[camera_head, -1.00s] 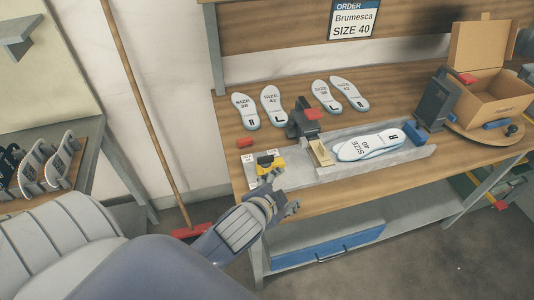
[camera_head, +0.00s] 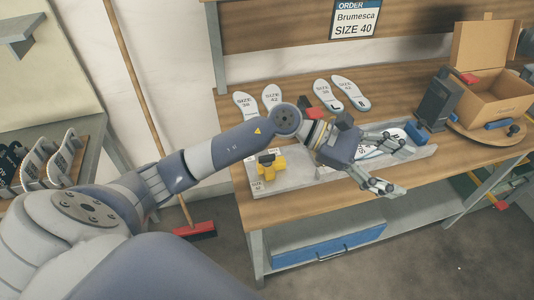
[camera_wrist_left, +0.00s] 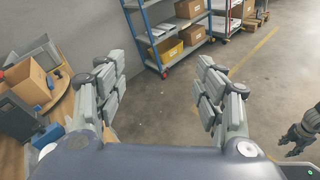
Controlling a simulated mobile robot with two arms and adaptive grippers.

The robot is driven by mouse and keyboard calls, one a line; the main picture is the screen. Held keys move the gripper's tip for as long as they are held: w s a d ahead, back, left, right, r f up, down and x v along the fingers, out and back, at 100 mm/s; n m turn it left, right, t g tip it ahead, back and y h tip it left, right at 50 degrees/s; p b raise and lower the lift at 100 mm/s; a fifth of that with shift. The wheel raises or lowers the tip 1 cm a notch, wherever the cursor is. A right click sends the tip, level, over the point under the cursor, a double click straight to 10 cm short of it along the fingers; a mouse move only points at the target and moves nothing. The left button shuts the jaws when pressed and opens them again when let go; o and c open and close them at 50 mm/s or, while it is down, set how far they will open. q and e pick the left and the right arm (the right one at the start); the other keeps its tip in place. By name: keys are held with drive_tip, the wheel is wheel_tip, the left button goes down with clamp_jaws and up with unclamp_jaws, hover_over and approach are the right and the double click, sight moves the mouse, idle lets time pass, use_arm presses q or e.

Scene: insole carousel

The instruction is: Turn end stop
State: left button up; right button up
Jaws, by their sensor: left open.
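A yellow knob-like part (camera_head: 270,170) with a black top sits on the left end of the grey fixture (camera_head: 292,180), with small size labels beside it. It is probably the end stop. My left gripper (camera_head: 398,167) is open and empty, right of the yellow part and apart from it, over the fixture's front side. A dark gripper, probably my right one (camera_wrist_left: 300,137), shows at the right edge.
Several insoles (camera_head: 272,98) lie at the back of the wooden bench. A blue block (camera_head: 416,133) is at the fixture's right end, near an open cardboard box (camera_head: 492,92). In the left wrist view a shelf cart (camera_wrist_left: 172,35) stands beyond clear floor.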

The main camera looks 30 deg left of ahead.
use_arm(q)
drive_tip(key=w+a+f+m+g+y, duration=0.1)
drive_tip(key=a+f+m+g+y, duration=0.1)
drive_tip(key=a+f+m+y, duration=0.35)
drive_tip(key=m+g+y, duration=0.2)
drive_tip(key=y, duration=0.8)
approach(267, 156)
drive_tip(key=shift+n, duration=0.25)
wheel_tip(267, 156, down, 8)
drive_tip(key=p, duration=0.3)
drive_tip(key=shift+s+a+r, duration=0.1)
drive_tip(key=shift+s+a, duration=0.05)
drive_tip(key=shift+a, duration=0.05)
drive_tip(key=shift+f, duration=0.8)
drive_tip(key=c, duration=1.1)
